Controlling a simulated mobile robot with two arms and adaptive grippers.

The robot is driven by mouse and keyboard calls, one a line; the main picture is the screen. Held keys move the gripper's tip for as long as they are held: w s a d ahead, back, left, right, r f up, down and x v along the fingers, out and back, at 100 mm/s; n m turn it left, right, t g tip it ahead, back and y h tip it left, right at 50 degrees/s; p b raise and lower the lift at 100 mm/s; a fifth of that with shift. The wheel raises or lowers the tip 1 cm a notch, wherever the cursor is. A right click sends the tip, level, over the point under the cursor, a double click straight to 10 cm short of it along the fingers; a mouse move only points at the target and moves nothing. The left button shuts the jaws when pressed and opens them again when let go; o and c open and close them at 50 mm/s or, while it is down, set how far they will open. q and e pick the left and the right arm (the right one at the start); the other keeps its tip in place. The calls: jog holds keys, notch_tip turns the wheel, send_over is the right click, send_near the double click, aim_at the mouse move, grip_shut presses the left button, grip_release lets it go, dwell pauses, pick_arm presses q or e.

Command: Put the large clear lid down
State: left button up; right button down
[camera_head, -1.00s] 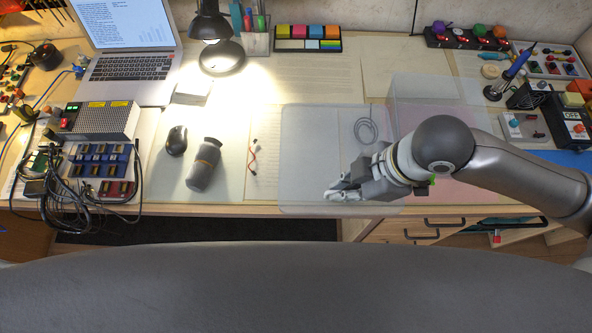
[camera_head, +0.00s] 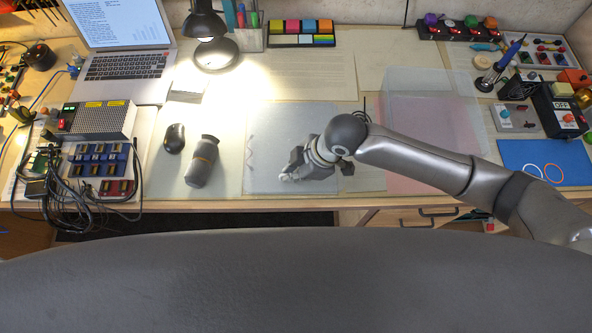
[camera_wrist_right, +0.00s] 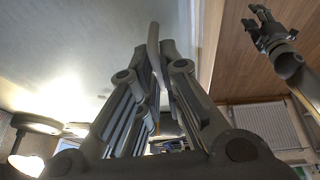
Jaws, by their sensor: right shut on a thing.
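The large clear lid (camera_head: 272,125) is a pale, see-through sheet over the front middle of the desk. My right gripper (camera_head: 289,176) is shut on it near the lower part of the sheet, with the arm reaching in from the right. I cannot tell whether the lid touches the desk. In the right wrist view the fingers (camera_wrist_right: 155,45) are together, beside a broad pale surface that looks like the lid (camera_wrist_right: 70,50). My left gripper (camera_wrist_right: 268,32) shows there at the upper right, its fingers apart and empty.
A see-through box with a pinkish area (camera_head: 430,105) stands right of the lid. A thin wire (camera_head: 250,150) shows through the lid. A lamp (camera_head: 215,50) stands behind. The desk's front edge is close.

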jog(key=shift+f, duration=0.4)
jog(key=c, duration=1.6)
grip_release()
jog(key=shift+r, duration=0.1)
jog(key=v, duration=1.1)
jog(key=shift+d+r, duration=0.15)
jog(key=shift+r, duration=0.25)
jog(key=shift+s, duration=0.1)
